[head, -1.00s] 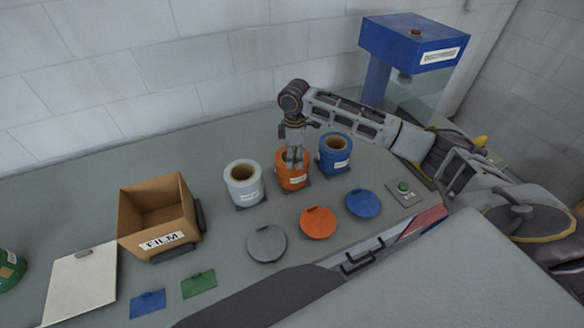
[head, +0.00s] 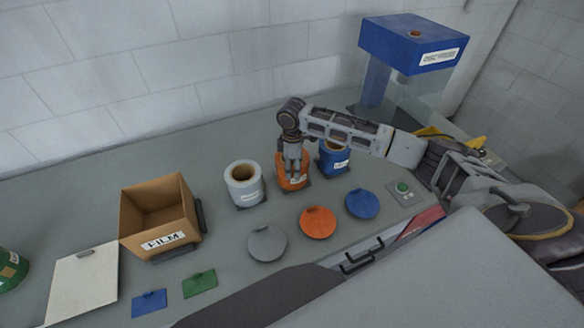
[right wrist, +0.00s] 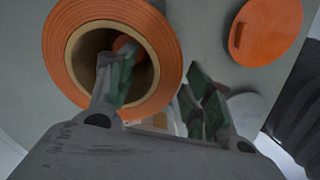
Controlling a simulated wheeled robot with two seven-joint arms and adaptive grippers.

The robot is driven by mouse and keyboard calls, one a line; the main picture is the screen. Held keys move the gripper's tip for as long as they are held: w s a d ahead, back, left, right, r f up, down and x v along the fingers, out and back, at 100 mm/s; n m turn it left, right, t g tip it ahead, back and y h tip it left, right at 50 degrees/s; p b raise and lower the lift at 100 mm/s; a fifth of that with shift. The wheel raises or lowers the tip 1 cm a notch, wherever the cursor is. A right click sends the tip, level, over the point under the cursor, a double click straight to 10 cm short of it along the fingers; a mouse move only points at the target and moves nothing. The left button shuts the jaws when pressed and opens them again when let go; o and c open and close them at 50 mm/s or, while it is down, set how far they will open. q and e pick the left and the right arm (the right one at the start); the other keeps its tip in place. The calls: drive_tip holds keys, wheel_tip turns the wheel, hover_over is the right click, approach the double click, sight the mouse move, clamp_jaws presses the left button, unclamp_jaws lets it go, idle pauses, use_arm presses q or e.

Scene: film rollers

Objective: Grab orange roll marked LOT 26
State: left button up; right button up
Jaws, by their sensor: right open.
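The orange roll (head: 286,184) stands upright on the bench between the white and blue rolls. Its small white label is partly hidden by my gripper and its writing is too small to read. In the right wrist view the roll (right wrist: 172,62) shows from above with its hollow brown core. My right gripper (head: 294,176) is at the roll, pointing down. In the right wrist view this gripper (right wrist: 160,84) is open, with one finger over or in the core opening and the other outside the roll's rim. My left gripper is not in view.
The white roll (head: 244,190) stands close on the left, the blue roll (head: 333,165) close on the right behind my arm. Grey (head: 267,243), orange (head: 318,222) and blue (head: 362,203) discs lie in front. A cardboard FILM box (head: 138,232) stands left. A blue-topped machine (head: 405,45) stands at the back right.

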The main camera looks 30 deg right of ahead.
drive_tip(key=shift+f, duration=0.15)
idle(0.3)
clamp_jaws()
idle(0.4)
